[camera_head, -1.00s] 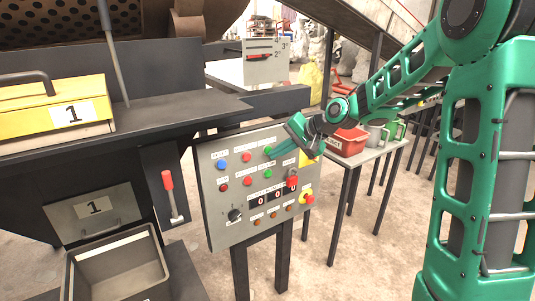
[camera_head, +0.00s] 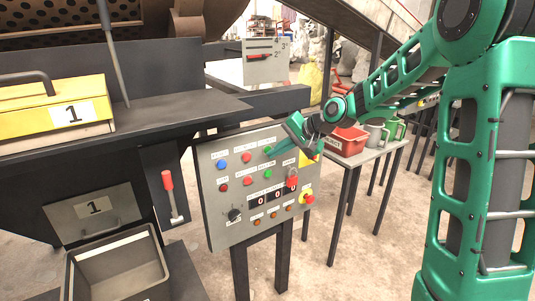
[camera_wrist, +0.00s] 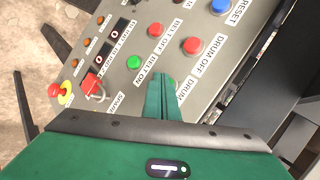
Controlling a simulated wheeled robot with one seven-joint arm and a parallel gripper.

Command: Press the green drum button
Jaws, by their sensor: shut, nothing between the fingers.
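The grey control panel (camera_head: 236,218) stands tilted on dark legs, with several coloured buttons. The green drum button (camera_head: 267,151) is at the right end of the top row, just left of my fingertips. In the wrist view it is hidden behind my fingers, beside a partly covered DRUM label. My gripper (camera_head: 274,153) is shut and empty, its fingers pointing at the panel. Its fingertips show in the wrist view (camera_wrist: 161,77); whether they touch the button I cannot tell. The green BELT ON button (camera_wrist: 134,62) is nearby, a row lower in the head view (camera_head: 268,174).
The red DRUM OFF button (camera_wrist: 193,46) and blue RESET button (camera_wrist: 221,6) share the top row.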

